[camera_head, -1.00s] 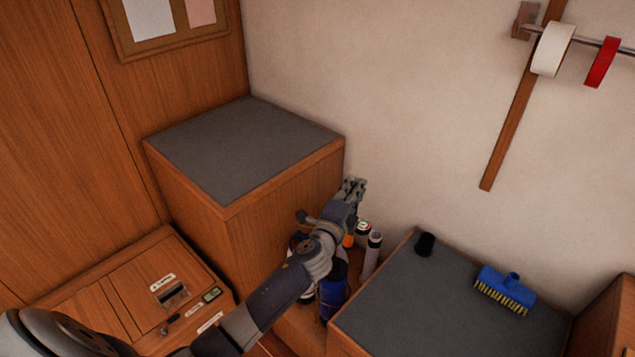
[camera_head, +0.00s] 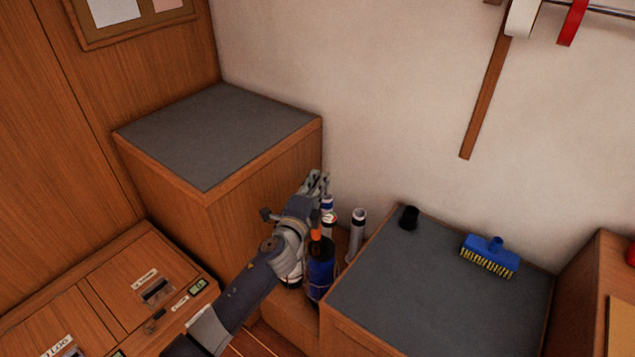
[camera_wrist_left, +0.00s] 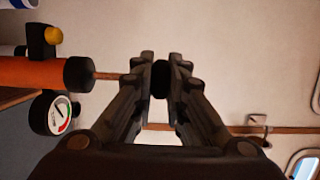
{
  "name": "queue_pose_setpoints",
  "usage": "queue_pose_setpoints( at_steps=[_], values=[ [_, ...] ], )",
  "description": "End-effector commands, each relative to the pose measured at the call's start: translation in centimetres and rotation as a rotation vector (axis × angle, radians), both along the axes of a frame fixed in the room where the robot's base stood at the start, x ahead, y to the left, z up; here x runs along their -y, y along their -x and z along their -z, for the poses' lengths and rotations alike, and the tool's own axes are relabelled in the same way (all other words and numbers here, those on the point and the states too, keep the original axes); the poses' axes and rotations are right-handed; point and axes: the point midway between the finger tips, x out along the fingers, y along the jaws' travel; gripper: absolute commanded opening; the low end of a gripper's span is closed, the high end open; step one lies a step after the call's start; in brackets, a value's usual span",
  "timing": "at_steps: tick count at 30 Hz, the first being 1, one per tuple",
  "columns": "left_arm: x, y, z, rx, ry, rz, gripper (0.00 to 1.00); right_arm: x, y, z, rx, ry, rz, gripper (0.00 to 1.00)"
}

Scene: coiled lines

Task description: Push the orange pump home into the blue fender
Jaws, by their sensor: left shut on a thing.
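The orange pump (camera_head: 316,236) shows as a small patch directly above the blue fender (camera_head: 321,270), partly hidden by my left arm. I cannot tell how deep it sits. My left gripper (camera_head: 317,180) is above it. In the left wrist view my left gripper (camera_wrist_left: 160,62) is shut on the pump's black handle. A thin rod runs from the handle to the black end cap of the pump's orange body (camera_wrist_left: 32,73). A round gauge (camera_wrist_left: 50,112) and a yellow knob (camera_wrist_left: 53,35) are beside the body. The fender is not recognisable there. My right gripper is not in view.
White tubes (camera_head: 357,236) stand close to the right of the fender. A grey-topped counter (camera_head: 420,300) with a black cup (camera_head: 409,217) and blue brush (camera_head: 490,255) is at right. A taller grey-topped cabinet (camera_head: 215,135) stands close at left.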

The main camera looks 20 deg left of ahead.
Motion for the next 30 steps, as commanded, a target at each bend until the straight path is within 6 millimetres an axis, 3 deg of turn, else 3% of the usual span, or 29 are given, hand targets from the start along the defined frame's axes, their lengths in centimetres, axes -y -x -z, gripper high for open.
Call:
queue_pose_setpoints(
  at_steps=[11,30],
  values=[
    [0.0,0.0,0.0,0.002,0.0,0.0,0.0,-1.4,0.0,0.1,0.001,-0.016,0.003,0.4],
    [0.0,0.0,0.1,0.002,-0.001,0.0,0.0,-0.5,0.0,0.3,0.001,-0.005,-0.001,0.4]
  ],
)
